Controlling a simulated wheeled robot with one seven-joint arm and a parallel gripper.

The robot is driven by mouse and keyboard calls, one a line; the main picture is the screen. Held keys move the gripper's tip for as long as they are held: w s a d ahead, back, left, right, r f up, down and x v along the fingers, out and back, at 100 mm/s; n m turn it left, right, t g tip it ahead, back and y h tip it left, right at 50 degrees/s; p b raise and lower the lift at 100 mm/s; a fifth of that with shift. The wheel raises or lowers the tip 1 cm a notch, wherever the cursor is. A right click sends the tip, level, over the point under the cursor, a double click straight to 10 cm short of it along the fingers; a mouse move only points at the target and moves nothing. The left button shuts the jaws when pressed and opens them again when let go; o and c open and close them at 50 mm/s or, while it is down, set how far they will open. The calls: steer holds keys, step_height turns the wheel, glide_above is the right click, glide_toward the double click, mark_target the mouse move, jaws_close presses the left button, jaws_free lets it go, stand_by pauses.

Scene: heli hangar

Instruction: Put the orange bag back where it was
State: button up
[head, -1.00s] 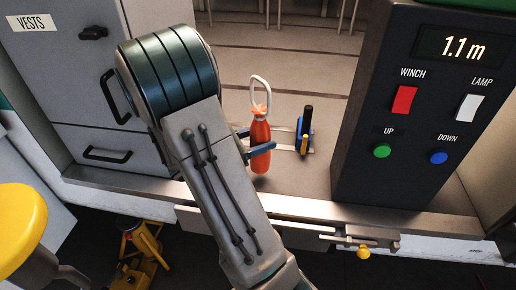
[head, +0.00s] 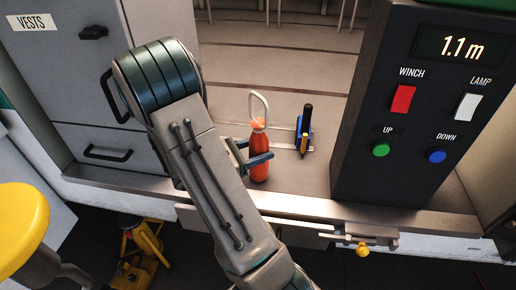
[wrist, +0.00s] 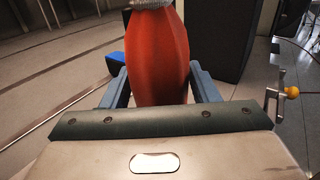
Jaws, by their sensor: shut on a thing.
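A blue holder with a black and yellow tool (head: 304,136) stands just right of the bag. A dark winch panel (head: 385,185) rises further right, and a grey vests cabinet (head: 60,75) stands left. A metal sill with a yellow-knobbed latch (head: 362,250) runs in front. Floor behind is clear.

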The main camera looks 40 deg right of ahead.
steer(key=o, duration=1)
steer(key=shift+o, duration=0.4)
steer(key=shift+r, duration=0.1)
steer(key=b+v, duration=0.3)
steer(key=v, duration=0.9)
steer(key=s+a+m+y, duration=0.3)
steer(key=s+m+y, duration=0.5)
steer(key=s+y, duration=0.2)
steer(key=a+r+m+t+y, duration=0.4)
steer(key=a+m+t+y, duration=0.3)
steer(key=a, duration=0.1)
steer(key=shift+s+r+t, duration=0.35)
steer(key=shift+s+t, duration=0.05)
steer(key=shift+s, duration=0.05)
